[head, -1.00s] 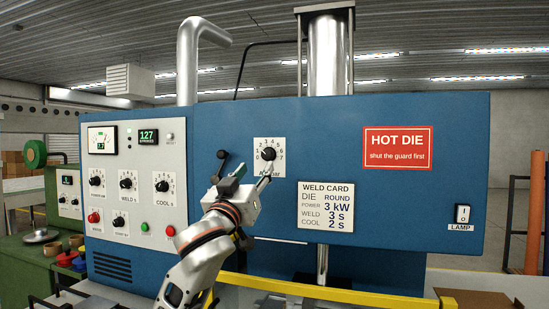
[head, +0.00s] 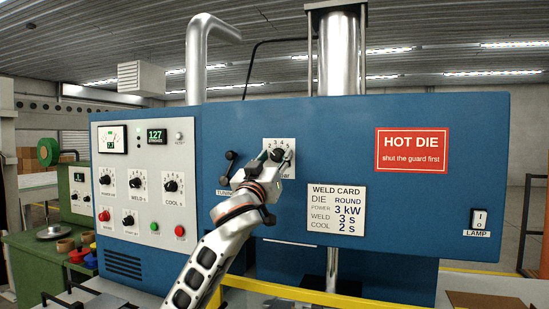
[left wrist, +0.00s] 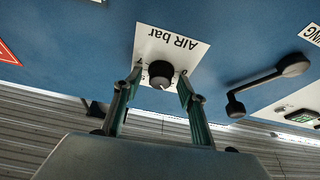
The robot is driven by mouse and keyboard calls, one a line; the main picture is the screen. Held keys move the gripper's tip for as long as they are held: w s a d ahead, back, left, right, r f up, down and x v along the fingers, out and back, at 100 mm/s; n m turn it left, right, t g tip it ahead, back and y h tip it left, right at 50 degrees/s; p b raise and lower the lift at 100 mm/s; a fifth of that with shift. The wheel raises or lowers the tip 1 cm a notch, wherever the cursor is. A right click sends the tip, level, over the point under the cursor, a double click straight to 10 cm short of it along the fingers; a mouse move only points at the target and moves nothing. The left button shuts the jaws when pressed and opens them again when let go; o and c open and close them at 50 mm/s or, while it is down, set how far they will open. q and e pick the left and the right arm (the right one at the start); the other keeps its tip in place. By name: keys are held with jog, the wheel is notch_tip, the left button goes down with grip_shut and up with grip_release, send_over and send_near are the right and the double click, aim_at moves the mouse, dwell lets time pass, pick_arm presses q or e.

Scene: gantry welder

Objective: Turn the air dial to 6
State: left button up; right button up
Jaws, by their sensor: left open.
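The air dial is a black round knob (head: 277,154) on a white numbered plate (head: 280,143) on the blue machine front. In the left wrist view the knob (left wrist: 161,74) and the plate (left wrist: 172,46), marked "AIR bar", appear upside down. My left gripper (head: 275,159) is open at the dial. In the left wrist view its two fingers (left wrist: 160,82) stand on either side of the knob, with a gap visible at each side. The head view shows the numbers 2 to 5; the gripper hides the rest. I cannot read the dial's setting. My right gripper is not in view.
A black crank handle (head: 230,166) sits just left of the dial; it also shows in the left wrist view (left wrist: 268,84). The weld card (head: 336,209) is to the lower right. A grey control panel (head: 145,185) is at left. A yellow bar (head: 330,297) crosses below.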

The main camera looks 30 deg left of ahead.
pick_arm(q)
jog(key=c, duration=1.1)
jog(key=shift+m, duration=0.3)
jog(key=m+h, duration=0.2)
jog(key=m, duration=0.2)
jog(key=m+h, duration=0.2)
jog(key=m, duration=0.1)
jog(key=shift+a+m+t, duration=0.2)
jog(key=shift+m+t, duration=0.1)
jog(key=shift+m, duration=0.1)
jog(key=m+h, duration=0.1)
jog(key=m, duration=0.2)
jog(key=m+g+h, duration=0.1)
jog(key=m+h, duration=0.1)
jog(key=m, duration=0.2)
jog(key=shift+a+r, duration=0.1)
jog(key=shift+r, duration=0.05)
jog(key=m+g, duration=0.1)
jog(key=m, duration=0.3)
jog(key=m+g+h, duration=0.1)
jog(key=m+g, duration=0.1)
jog(key=m, duration=0.1)
jog(key=shift+r+m+h, duration=0.15)
jog(key=shift+m+h, duration=0.15)
jog(key=shift+m, duration=0.1)
jog(key=m+g, duration=0.2)
jog(key=m, duration=0.2)
jog(key=shift+m+y, duration=0.4)
